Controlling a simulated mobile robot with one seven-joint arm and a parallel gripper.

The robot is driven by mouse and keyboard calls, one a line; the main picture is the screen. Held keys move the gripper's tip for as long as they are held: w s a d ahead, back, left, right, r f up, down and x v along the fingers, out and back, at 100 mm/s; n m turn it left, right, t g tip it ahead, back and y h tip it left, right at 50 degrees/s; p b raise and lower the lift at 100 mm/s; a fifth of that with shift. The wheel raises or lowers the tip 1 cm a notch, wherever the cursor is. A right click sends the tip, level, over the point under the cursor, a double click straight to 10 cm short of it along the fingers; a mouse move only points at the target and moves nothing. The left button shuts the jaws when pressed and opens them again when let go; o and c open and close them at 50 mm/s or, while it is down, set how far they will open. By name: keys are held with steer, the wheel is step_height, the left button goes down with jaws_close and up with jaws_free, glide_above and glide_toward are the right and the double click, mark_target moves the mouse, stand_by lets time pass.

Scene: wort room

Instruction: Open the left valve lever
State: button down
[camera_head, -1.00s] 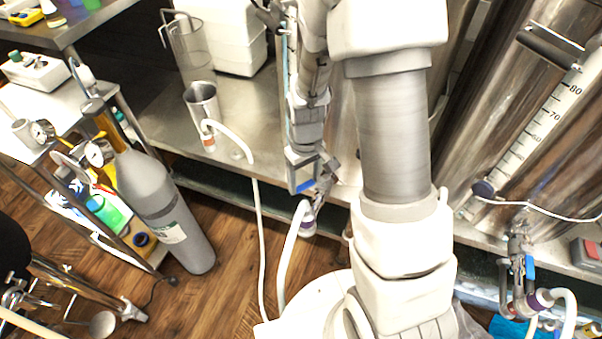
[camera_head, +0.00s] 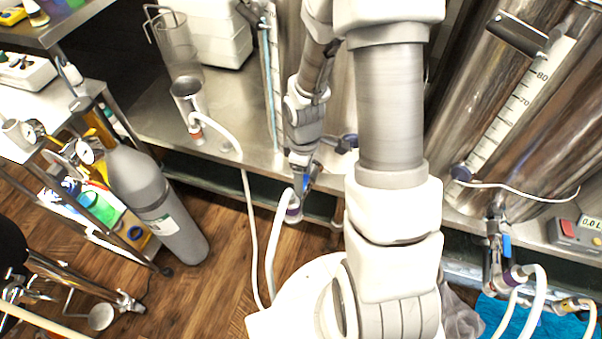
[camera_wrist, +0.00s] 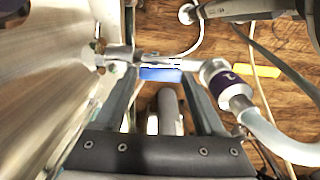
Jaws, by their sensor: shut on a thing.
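The left valve shows in the wrist view as a steel fitting (camera_wrist: 122,57) running from the tank wall toward a purple-collared hose end (camera_wrist: 227,83). Its blue lever (camera_wrist: 160,74) lies nearly in line with the pipe. My gripper (camera_wrist: 162,80) has a finger on either side of the lever and is shut on it; the exact contact is partly hidden. In the head view my gripper (camera_head: 303,165) is low at the bench front, with the blue lever (camera_head: 307,181) beside it and a purple collar (camera_head: 293,209) below. My arm hides part of the valve.
The right valve with its blue lever (camera_head: 507,245) is on the right tank (camera_head: 500,90). A grey gas cylinder (camera_head: 155,200) stands left of the bench (camera_head: 160,125). White hoses (camera_head: 270,240) hang toward the floor. A metal cup (camera_head: 188,97) stands on the bench.

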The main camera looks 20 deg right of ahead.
stand_by(0.4)
jaws_free()
step_height(320, 180, up, 18)
steer(key=p, duration=0.6)
steer(key=shift+f, duration=0.2)
